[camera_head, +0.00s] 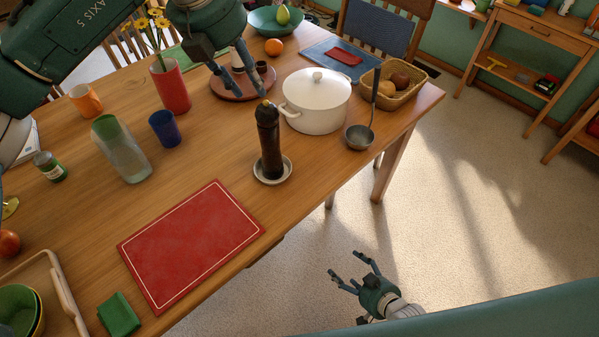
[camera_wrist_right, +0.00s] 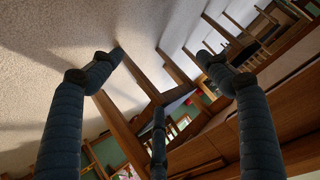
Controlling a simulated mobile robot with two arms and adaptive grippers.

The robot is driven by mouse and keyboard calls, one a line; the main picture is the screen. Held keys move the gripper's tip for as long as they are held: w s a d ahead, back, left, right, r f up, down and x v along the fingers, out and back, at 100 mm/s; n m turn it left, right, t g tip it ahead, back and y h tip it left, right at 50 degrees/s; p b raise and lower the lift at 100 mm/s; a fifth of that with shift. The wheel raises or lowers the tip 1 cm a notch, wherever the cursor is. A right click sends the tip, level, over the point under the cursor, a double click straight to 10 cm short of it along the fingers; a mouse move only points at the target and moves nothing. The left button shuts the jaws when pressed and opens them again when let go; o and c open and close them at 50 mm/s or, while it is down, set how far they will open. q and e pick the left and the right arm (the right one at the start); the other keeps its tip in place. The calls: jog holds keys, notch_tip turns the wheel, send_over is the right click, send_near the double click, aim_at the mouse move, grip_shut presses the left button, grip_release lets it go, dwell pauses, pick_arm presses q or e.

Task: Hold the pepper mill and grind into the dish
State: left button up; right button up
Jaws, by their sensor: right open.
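The dark pepper mill (camera_head: 268,143) stands upright in a small pale dish (camera_head: 286,176) near the table's right edge in the head view. The dish's middle is hidden under the mill. My left gripper (camera_head: 247,93) hangs from above, just behind and left of the mill's top in the picture. Its fingers are apart, and I see nothing between them. One fingertip appears close to the mill's knob; I cannot tell whether they touch. My right gripper (camera_head: 353,273) is open and empty, off the table's edge over the floor. Its spread fingers show in the right wrist view (camera_wrist_right: 155,75).
A white lidded pot (camera_head: 316,105) and a ladle (camera_head: 361,132) stand right of the mill. A red mat (camera_head: 190,243) lies in front left. A blue cup (camera_head: 165,130), a glass bottle (camera_head: 124,155) and a red vase (camera_head: 171,88) stand to the left.

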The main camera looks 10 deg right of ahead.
aim_at(279, 151)
jog(key=w+a+r+m+t+y, duration=0.15)
jog(key=a+r, duration=0.25)
jog(key=r, duration=0.6)
jog(key=a+r+m+t+y, duration=0.1)
jog(key=a+r+y, duration=0.3)
jog(key=r, duration=0.6)
jog(key=w+a+r+m+t+y, duration=0.15)
jog(key=a+r, duration=0.35)
jog(key=r, duration=0.6)
jog(key=w+a+r+n+h, duration=0.1)
jog(key=w+a+n, duration=0.1)
jog(key=w, duration=0.4)
jog(key=w+a+r+n+t+h, duration=0.1)
jog(key=w+a+r+n, duration=0.1)
jog(key=w+n, duration=0.2)
jog(key=w+a+r+n+t, duration=0.1)
jog(key=w+n, duration=0.2)
jog(key=w, duration=0.6)
jog(key=shift+w+a+r+h, duration=0.15)
jog(key=shift+a+r+h, duration=0.15)
jog(key=shift+a+h, duration=0.1)
